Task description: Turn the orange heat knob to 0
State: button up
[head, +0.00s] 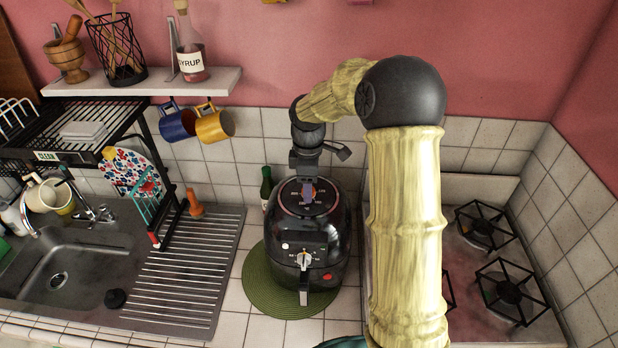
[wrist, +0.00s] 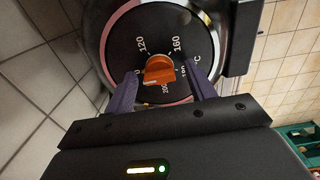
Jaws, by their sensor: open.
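The orange heat knob (wrist: 159,70) sits in the middle of a black round dial (wrist: 150,40) marked with numbers such as 120, 160 and 200. The dial is on top of a black air fryer (head: 323,232). My gripper (wrist: 164,90) is open, with one purple finger on each side of the knob and a visible gap to it. In the head view my gripper (head: 307,192) points down over the dial and hides most of the knob.
The fryer stands on a green round mat (head: 262,290), with a pale front knob (head: 304,259) and a handle below. A green bottle (head: 267,187) stands close behind it. The sink (head: 62,270) and drainboard are left, the gas hob (head: 505,290) right.

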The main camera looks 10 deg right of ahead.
notch_tip(320, 180, up, 17)
jog(key=b, duration=0.3)
jog(key=shift+r+b, duration=0.15)
jog(key=shift+b, duration=0.15)
jog(key=s+f+m+t+b, duration=0.1)
jog(key=s+f+m+b, duration=0.1)
jog(key=s+f+m, duration=0.5)
jog(key=s+f+m+t+b, duration=0.1)
jog(key=s+f+m+b, duration=0.2)
jog(key=s+f+m, duration=0.4)
jog(key=s+f, duration=0.7)
jog(key=f, duration=0.4)
jog(key=shift+m+t, duration=0.3)
jog(key=shift+f, duration=0.1)
